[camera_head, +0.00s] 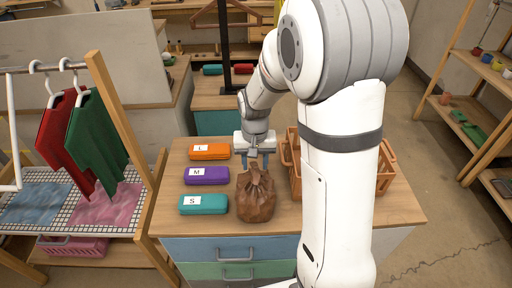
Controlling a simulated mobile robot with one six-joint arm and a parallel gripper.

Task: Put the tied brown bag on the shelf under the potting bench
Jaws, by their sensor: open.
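The tied brown bag (256,199) stands upright on the wooden top of a drawer cabinet, its gathered neck pointing up. My gripper (259,164) is open just behind and above the bag's neck, with the fingers pointing down. I cannot tell whether the fingers touch the bag or the neck lies between them. No potting bench can be made out for certain. A wooden shelf rack with small pots (486,58) stands at the right edge.
Orange (209,152), purple (207,175) and teal (203,204) labelled cases lie left of the bag. An orange crate (292,165) stands right of it, partly hidden by my arm. A rack with hanging garments (97,140) is at left. Floor shows at right.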

